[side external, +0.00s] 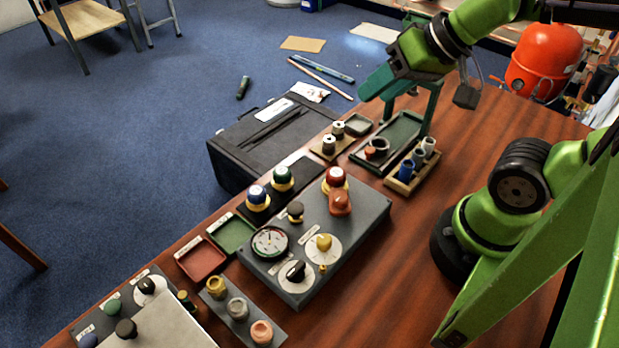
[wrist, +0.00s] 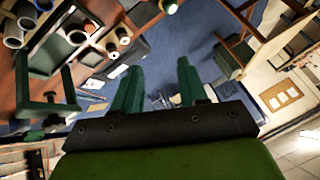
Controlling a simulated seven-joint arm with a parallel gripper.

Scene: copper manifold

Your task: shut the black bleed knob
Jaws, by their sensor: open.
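A grey panel box (side external: 350,232) stands on the wooden table in the side view. A black pointer knob (side external: 295,270) sits on a white dial near its front edge. A smaller dark knob (side external: 295,209) stands further back, by a label; the labels are too small to read, so I cannot tell which is the bleed knob. My gripper (side external: 372,88) is high above the table's far edge, well behind and away from the panel. In the wrist view its green fingers (wrist: 160,65) are apart with nothing between them. The wrist view does not show the panel.
A gauge (side external: 269,241), yellow knob (side external: 323,243) and red knob (side external: 336,176) crowd the panel. A green stand (side external: 433,105) is close to my gripper, above a tray (side external: 405,128) and a cup rack (side external: 402,187). A black case (side external: 235,160) lies beyond the table. Bare wood lies right of the panel.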

